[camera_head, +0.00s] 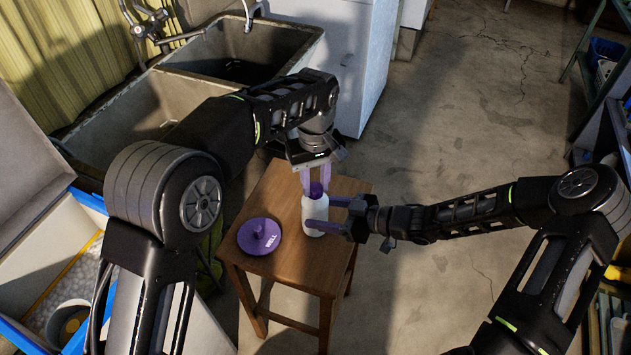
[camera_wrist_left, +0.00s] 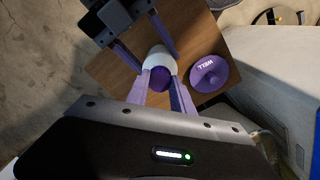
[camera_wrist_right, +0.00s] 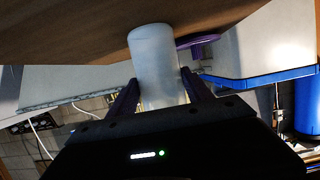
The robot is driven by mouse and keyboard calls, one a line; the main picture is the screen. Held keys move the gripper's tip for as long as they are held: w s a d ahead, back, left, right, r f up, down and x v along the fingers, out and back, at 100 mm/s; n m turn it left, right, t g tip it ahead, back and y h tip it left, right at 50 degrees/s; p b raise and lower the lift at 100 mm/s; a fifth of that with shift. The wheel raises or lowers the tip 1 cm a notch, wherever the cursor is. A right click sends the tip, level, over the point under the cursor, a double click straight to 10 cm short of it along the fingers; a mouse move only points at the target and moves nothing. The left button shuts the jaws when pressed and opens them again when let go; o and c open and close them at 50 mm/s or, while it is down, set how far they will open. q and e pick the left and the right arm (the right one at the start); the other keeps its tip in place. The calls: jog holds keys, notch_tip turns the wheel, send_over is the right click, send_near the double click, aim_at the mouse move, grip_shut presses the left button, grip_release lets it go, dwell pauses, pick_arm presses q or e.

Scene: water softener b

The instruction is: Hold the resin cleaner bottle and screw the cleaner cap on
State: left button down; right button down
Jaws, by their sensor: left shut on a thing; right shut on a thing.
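The resin cleaner bottle (camera_head: 315,213) is white and stands upright on a small wooden stool (camera_head: 283,190); it also shows in the right wrist view (camera_wrist_right: 155,62). My right gripper (camera_head: 326,213) is shut on the bottle's body from the right side. The purple cleaner cap (camera_head: 316,189) is at the bottle's top, and in the left wrist view (camera_wrist_left: 160,78) it covers the mouth. My left gripper (camera_head: 315,180) points down from above and is shut on the cap. I cannot tell whether the cap's thread is engaged.
A round purple lid marked WELL (camera_head: 259,237) lies on the stool left of the bottle; it also shows in the left wrist view (camera_wrist_left: 209,74). A concrete double sink (camera_head: 150,105) stands behind at the left. A white cabinet (camera_head: 350,60) stands behind the stool.

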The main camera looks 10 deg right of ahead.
pick_arm(q)
jog(key=m, duration=0.6)
jog(key=shift+w+m, duration=0.1)
jog(key=shift+m, duration=0.3)
jog(key=m, duration=0.3)
jog(key=shift+m, duration=0.3)
jog(key=m, duration=0.6)
jog(key=shift+a, duration=0.1)
pick_arm(e)
jog(key=shift+a, duration=0.1)
pick_arm(q)
jog(key=c, duration=1)
grip_release()
jog(key=shift+c, duration=0.2)
jog(key=shift+r, duration=3.75)
pick_arm(e)
jog(key=shift+c, duration=1.8)
grip_release()
